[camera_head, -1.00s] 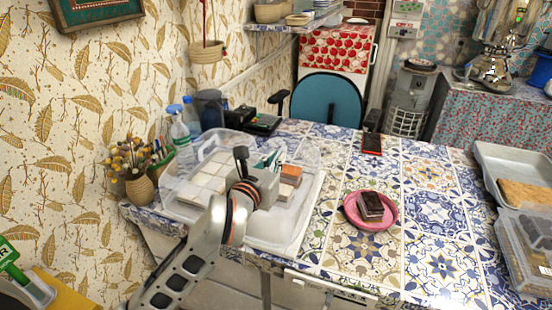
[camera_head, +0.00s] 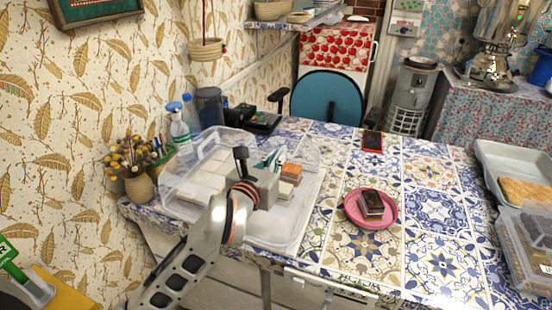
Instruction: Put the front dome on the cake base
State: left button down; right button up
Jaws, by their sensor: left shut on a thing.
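The cake base (camera_head: 307,208) is a pale tray on the left of the tiled table with white and orange-brown cake pieces (camera_head: 291,172) on it. A clear dome (camera_head: 185,185) covers the white pieces on its left side and looks slightly tilted. My left gripper (camera_head: 270,172) is over the middle of the base, shut on a clear dome. Its fingers and the dome's edge there are hard to make out. The gripper and arm hide part of the base. I cannot tell whether the held dome touches the base. My right gripper is not in view.
A pink plate (camera_head: 352,207) with a dark cake slice (camera_head: 371,203) stands to the right. Spray bottles (camera_head: 180,128) and a flower vase (camera_head: 138,185) stand at the left. A metal tray (camera_head: 485,165) and a clear box (camera_head: 520,240) are at the far right. The table's middle is mostly clear.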

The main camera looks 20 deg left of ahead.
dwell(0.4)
pick_arm(q)
jog(key=c, duration=2.1)
grip_release()
